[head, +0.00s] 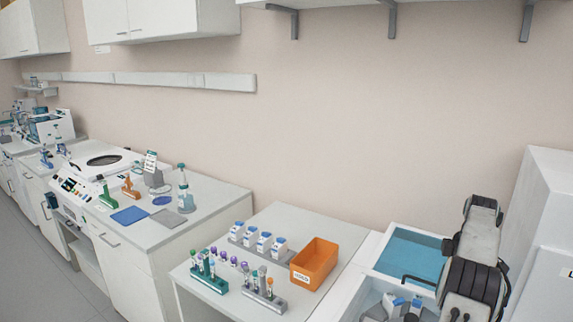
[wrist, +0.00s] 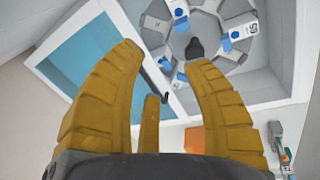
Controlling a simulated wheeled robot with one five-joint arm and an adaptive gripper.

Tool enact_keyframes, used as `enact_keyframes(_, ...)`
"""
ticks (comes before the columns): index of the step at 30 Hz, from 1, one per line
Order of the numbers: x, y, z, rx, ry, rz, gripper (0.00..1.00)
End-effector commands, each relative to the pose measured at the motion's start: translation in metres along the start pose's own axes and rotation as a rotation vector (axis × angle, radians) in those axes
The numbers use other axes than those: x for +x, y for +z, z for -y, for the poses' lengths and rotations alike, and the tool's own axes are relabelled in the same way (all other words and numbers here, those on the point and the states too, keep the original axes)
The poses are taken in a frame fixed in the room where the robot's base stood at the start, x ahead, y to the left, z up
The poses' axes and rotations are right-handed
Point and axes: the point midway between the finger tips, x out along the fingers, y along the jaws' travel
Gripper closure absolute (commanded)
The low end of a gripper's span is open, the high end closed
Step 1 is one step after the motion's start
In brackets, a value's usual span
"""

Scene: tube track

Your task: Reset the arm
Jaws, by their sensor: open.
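My gripper (wrist: 164,60) shows in the wrist view as two yellow ribbed fingers spread well apart, with nothing between the tips. A shorter yellow part stands between them lower down. The fingers point toward an open machine with a grey rotor (wrist: 192,20) holding several white, blue-capped tubes. I cannot tell how far the tips are from it. In the head view my arm (head: 478,240) is folded at the right, over the machine's right side. My gripper's fingers cannot be made out there.
The machine's open lid (head: 415,258) has a blue inner face. An orange bin (head: 314,263), a row of white bottles and several tube racks (head: 264,294) stand on the table to the left. A white cabinet (head: 545,225) stands close to my arm's right.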

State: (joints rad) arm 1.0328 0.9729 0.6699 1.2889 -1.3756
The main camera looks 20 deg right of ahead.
Motion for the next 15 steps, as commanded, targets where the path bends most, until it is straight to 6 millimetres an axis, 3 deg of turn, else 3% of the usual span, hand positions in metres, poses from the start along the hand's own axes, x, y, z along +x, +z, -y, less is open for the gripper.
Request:
enact_keyframes(10,0.006,-0.002,-0.010,0.371,0.045,-0.018,0.55)
enact_keyframes(13,0.026,0.001,0.002,0.536,0.011,-0.006,0.55)
enact_keyframes(15,0.048,0.004,0.021,0.669,-0.036,0.021,0.55)
